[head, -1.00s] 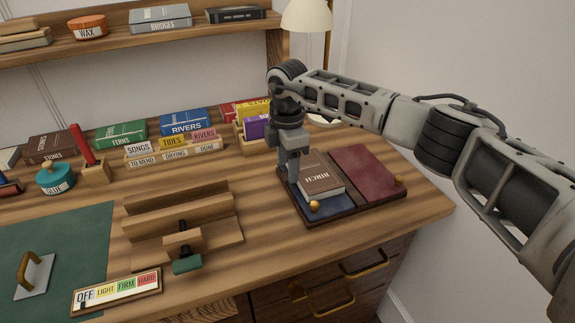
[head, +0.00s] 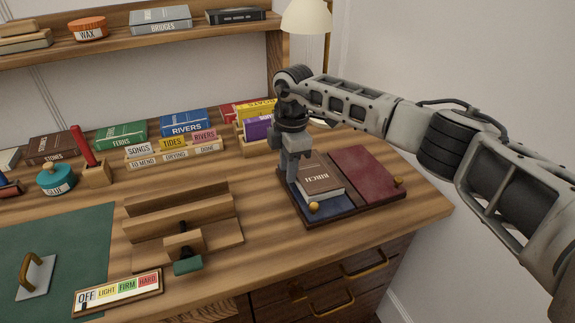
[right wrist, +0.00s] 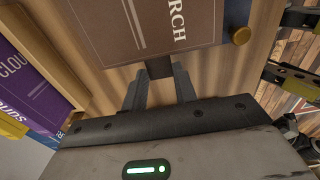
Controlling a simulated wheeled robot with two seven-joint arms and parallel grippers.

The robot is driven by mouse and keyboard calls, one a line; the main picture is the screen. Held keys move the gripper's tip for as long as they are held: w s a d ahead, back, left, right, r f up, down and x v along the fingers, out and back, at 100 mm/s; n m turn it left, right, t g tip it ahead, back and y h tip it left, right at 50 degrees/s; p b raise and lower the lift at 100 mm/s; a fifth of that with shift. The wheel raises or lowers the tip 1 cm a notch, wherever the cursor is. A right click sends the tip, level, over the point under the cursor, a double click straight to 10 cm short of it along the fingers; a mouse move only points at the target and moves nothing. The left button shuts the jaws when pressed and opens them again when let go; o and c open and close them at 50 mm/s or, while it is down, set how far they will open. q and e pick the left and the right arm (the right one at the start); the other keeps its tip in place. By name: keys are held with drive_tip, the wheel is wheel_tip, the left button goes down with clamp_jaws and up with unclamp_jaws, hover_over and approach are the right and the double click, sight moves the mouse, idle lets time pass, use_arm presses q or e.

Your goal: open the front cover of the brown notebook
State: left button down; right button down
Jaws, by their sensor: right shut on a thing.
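The brown notebook (head: 321,174), marked BIRCH, lies closed on the blue left panel of a dark two-panel tray (head: 340,215). Its cover also fills the upper middle of the right wrist view (right wrist: 140,30). My right gripper (head: 292,178) is at the notebook's left edge. In the right wrist view the fingers (right wrist: 160,78) are close around a small dark piece at that edge, at the bottom of the cover. How much of the notebook's edge is between the fingers is hard to tell. My left gripper is not in view.
A wooden book cradle (head: 185,225) stands to the left. A lamp (head: 307,18) and upright books (head: 257,125) are behind my arm. The desk's right front corner is clear.

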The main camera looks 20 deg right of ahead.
sight(303, 172)
drive_tip(key=r+y+p, duration=0.1)
drive_tip(key=d+r+y+p, duration=0.1)
drive_tip(key=r+y, duration=0.1)
drive_tip(key=shift+d+r+p, duration=0.15)
drive_tip(key=shift+d+p, duration=0.2)
drive_tip(key=shift+p, duration=0.05)
drive_tip(key=shift+w+d+r+y+p, duration=0.1)
drive_tip(key=shift+d+r+y+p, duration=0.7)
drive_tip(key=shift+y, duration=0.9)
drive_tip(key=shift+d+r, duration=0.15)
drive_tip(key=shift+d, duration=0.05)
drive_tip(key=c, duration=1.1)
unclamp_jaws()
drive_tip(key=shift+r, duration=0.1)
drive_tip(key=b+v, duration=0.1)
drive_tip(key=v, duration=1.4)
drive_tip(key=shift+w+d+r, duration=0.1)
drive_tip(key=shift+d+r, duration=0.15)
drive_tip(key=shift+d, duration=0.05)
